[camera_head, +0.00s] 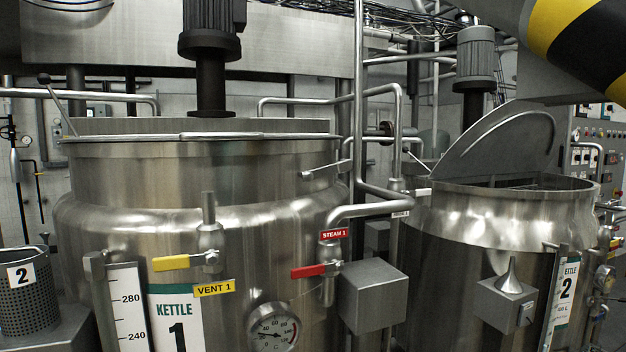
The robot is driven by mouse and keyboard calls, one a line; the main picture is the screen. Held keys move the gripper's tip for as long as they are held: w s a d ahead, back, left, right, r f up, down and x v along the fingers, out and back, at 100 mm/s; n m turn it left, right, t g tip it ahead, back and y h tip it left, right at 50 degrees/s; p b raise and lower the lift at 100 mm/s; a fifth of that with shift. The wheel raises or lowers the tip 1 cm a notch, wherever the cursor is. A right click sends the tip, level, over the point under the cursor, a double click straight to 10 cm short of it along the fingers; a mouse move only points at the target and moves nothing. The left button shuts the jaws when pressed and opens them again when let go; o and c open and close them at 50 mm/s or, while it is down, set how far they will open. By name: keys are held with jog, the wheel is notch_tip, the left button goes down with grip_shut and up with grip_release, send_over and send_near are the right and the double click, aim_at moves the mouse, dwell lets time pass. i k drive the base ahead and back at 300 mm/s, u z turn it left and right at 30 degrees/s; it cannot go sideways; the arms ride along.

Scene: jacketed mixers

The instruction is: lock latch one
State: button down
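Kettle 1 (235,235) is the large steel vessel at left centre, with a green and white label (178,318). Its lid (200,136) lies flat across the top. A short metal bar (325,169), possibly the latch, sticks out at the right front below the rim, slanting slightly upward to the right. No label for latch one is readable, and I cannot tell whether it is locked. A thin lever with a black knob (44,79) rises at the left end of the lid. My gripper is not in view.
Kettle 2 (475,255) stands at right with its lid (498,140) tilted up. Vent 1's yellow handle (171,263), Steam 1's red handle (308,271), a gauge (272,328) and a grey box (372,295) crowd kettle 1's front. A perforated basket (28,295) sits at left.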

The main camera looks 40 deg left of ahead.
aim_at(344, 166)
jog(key=u, duration=0.75)
jog(key=i, duration=0.8)
jog(key=u, duration=0.75)
